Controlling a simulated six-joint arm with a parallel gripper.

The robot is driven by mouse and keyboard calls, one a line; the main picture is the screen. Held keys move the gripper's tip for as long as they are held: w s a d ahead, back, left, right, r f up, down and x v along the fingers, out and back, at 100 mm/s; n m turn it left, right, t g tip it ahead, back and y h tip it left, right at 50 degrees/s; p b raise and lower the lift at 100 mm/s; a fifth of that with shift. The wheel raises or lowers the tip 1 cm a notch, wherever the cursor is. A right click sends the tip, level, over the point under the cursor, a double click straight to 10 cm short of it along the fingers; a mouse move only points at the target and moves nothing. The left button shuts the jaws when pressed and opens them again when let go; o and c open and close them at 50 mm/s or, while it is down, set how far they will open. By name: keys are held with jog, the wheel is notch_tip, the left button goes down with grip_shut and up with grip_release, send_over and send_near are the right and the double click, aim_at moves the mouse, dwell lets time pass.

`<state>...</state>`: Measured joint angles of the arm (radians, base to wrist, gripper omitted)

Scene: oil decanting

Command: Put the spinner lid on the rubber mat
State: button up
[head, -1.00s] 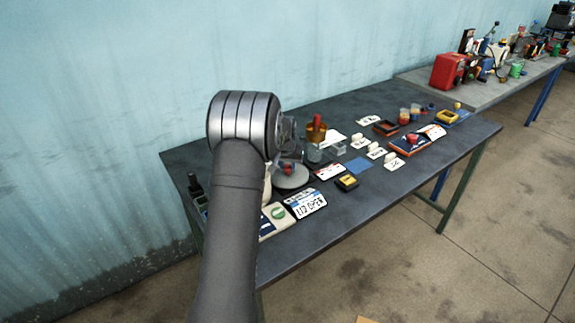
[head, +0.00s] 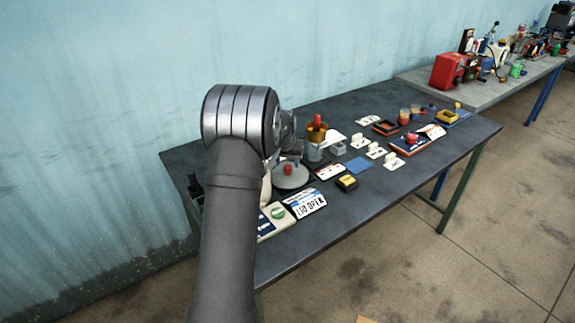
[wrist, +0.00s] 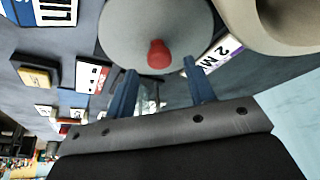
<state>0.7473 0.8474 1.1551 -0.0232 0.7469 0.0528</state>
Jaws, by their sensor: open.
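The spinner lid is a round grey disc (head: 291,181) with a red knob, lying flat near the table's left part. In the wrist view the lid (wrist: 120,35) fills the top middle, its red knob (wrist: 160,54) just beyond my fingertips. My gripper (wrist: 159,66) is open, with two blue fingers set apart and nothing between the tips. In the head view my wrist hides most of the gripper. A flat blue square (head: 359,166) lies to the right of the lid; I cannot tell whether it is the rubber mat.
White label stands (head: 375,150) are to the right. The front table strip is clear.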

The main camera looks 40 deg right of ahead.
jog(key=v, duration=0.9)
jog(key=shift+r, duration=0.35)
jog(key=shift+a+f, duration=0.1)
jog(key=shift+f, duration=0.05)
jog(key=x, duration=1.2)
jog(key=shift+f, duration=0.1)
notch_tip(320, 180, up, 2)
jog(key=shift+s+r, duration=0.1)
jog(key=shift+r, duration=0.4)
